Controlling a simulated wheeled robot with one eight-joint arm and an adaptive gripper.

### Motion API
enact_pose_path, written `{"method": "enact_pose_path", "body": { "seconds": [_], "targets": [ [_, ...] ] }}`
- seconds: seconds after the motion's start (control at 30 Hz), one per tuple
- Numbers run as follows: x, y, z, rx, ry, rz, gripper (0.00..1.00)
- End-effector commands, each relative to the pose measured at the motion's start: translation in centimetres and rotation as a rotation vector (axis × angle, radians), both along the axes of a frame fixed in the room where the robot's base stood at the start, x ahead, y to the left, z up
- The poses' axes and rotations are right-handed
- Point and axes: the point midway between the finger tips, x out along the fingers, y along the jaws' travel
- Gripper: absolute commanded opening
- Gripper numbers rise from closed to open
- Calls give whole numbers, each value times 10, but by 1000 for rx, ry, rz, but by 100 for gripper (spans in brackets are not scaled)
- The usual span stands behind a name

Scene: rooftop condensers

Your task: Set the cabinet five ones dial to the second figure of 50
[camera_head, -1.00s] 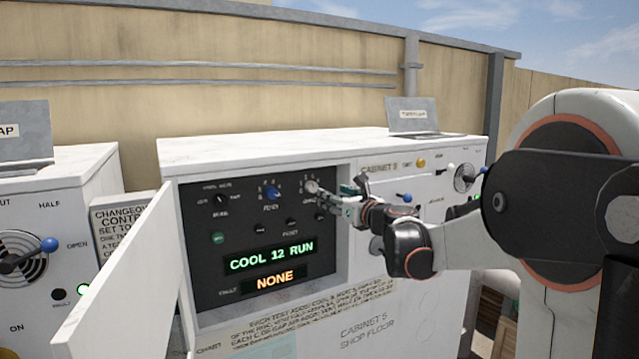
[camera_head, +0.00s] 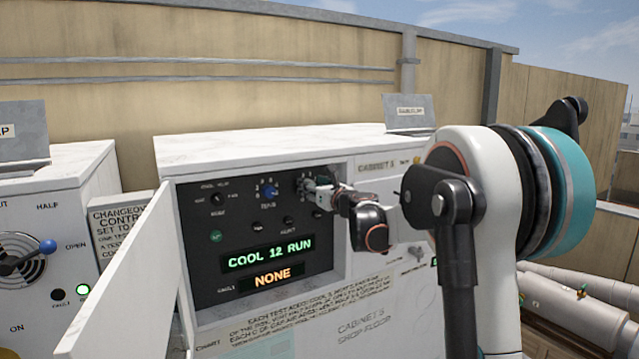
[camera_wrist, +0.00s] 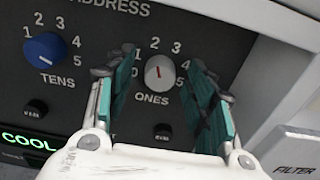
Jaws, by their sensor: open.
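The cabinet five ones dial (camera_wrist: 160,72) is a pale round knob with a red mark, under the numerals 2 and 3 and above the word ONES. The red mark appears to run roughly upright; the exact figure it indicates is unclear. My gripper (camera_wrist: 162,62) is open, with one teal-padded finger on each side of the dial. I cannot tell whether either finger touches it. In the head view my gripper (camera_head: 308,185) is at the panel's upper right and covers most of the dial. The display (camera_head: 267,252) reads COOL 12 RUN.
The blue tens dial (camera_wrist: 45,50) is left of the ones dial. Small dark buttons (camera_wrist: 163,131) sit below. The recessed panel's side wall (camera_wrist: 225,50) is close on the right. An open white door (camera_head: 115,275) stands at the panel's left.

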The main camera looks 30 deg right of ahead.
Motion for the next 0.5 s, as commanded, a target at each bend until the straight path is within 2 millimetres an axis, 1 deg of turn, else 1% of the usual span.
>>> {"method": "enact_pose_path", "body": {
  "seconds": [0.03,0.07,0.1,0.17,0.2,0.23,0.27,0.5],
  "targets": [
    [0,0,0,0,0,0,49],
    [0,0,0,0,0,0,45],
    [0,0,0,0,0,0,36],
    [0,0,0,0,0,0,22],
    [0,0,0,0,0,0,13],
    [0,0,0,0,0,0,6],
    [0,0,0,0,0,0,5],
    [0,1,0,-8,0,1,5]
  ]
}}
